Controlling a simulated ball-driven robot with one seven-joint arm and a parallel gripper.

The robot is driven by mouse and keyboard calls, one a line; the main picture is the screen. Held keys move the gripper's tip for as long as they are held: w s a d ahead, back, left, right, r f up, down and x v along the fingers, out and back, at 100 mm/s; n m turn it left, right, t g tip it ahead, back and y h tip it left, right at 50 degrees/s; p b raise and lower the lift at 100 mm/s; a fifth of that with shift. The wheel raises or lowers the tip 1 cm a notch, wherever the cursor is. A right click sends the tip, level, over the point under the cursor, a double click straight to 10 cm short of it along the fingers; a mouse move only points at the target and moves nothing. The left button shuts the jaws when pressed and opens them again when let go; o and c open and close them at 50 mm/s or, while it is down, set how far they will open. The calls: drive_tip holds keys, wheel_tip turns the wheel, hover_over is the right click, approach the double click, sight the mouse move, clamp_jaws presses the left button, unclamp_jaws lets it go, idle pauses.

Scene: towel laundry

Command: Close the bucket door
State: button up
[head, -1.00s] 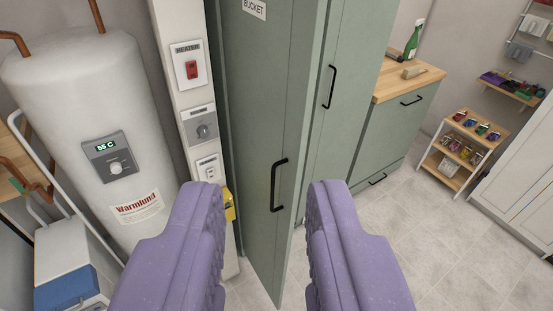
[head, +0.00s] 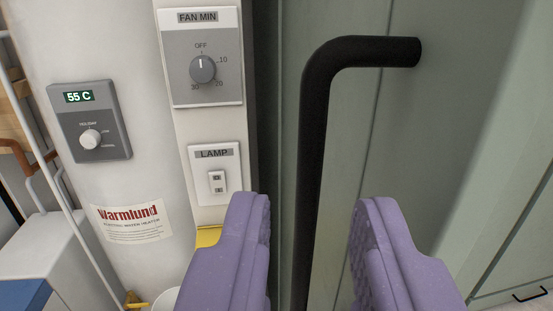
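The green bucket door (head: 405,130) fills the middle and right of the head view. It carries a black bar handle (head: 314,130), seen large and close. My gripper (head: 312,215) has purple fingers, spread apart and open. The lower part of the handle's upright bar shows in the gap between the fingers, nearer the left finger. No contact shows, and I cannot tell how deep the bar sits between them. The door's BUCKET label and lower edge are outside the view. How far the door stands open is hard to tell from this close.
A pale post with a FAN MIN dial (head: 202,68) and a LAMP switch (head: 216,180) stands just left of the door. A white water heater (head: 110,180) is further left. A yellow item (head: 208,237) is beside the left finger. A little floor shows at bottom right.

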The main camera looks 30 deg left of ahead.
sight(309, 182)
drive_tip(key=b+x, duration=0.1)
drive_tip(key=x, duration=0.4)
drive_tip(key=shift+w+a, duration=0.1)
drive_tip(key=shift+w, duration=0.2)
clamp_jaws()
